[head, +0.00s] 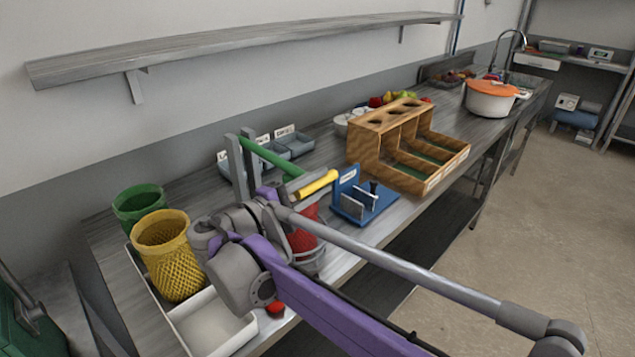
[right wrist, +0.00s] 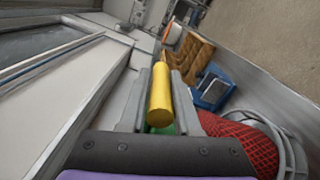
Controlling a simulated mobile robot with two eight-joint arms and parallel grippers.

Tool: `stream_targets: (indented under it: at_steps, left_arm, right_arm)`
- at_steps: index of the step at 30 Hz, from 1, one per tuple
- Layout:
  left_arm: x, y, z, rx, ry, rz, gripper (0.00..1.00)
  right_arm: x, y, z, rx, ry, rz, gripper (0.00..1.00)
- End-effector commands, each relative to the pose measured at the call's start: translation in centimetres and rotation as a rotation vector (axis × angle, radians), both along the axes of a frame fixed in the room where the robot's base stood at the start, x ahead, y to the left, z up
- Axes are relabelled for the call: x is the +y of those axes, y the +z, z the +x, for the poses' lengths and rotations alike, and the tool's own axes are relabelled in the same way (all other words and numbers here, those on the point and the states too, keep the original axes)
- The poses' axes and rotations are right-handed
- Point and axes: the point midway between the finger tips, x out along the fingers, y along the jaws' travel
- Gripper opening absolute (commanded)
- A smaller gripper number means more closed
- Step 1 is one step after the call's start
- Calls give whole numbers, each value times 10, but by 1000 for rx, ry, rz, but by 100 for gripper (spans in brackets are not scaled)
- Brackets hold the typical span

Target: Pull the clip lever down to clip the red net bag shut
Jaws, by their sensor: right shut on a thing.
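The yellow lever handle (head: 318,185) sticks out to the right beside a green bar (head: 268,157) on grey uprights. My right gripper (head: 296,190) is shut on the yellow handle. In the right wrist view the yellow handle (right wrist: 160,98) lies between the two grey fingers (right wrist: 160,78). The red net bag (head: 304,238) hangs below my right gripper, partly hidden by my arm. In the right wrist view the red net (right wrist: 243,142) shows at the lower right, beside a grey ring. The bag's neck is hidden. My left gripper is not in view.
A blue stand (head: 365,203) is close right of the handle, with a wooden rack (head: 420,172) beyond it. Grey bins (head: 298,146) stand behind. A yellow net basket (head: 165,258), a green basket (head: 138,204) and a white tray (head: 212,332) are at the left. A shelf (head: 250,45) hangs above.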

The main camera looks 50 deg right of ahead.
Motion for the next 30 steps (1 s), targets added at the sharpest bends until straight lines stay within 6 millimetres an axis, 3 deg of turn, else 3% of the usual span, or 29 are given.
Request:
stream_targets:
  at_steps: [4,5,9,20,30]
  left_arm:
    - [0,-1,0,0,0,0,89]
    - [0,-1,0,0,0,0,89]
    - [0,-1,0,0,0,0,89]
    - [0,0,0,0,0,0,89]
    - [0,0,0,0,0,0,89]
  right_arm:
    - [1,-8,1,1,5,18,0]
    - [1,-8,1,1,6,18,35]
    - [1,-7,1,0,6,16,58]
    - [8,-5,2,1,6,12,58]
    - [72,-5,10,1,9,14,58]
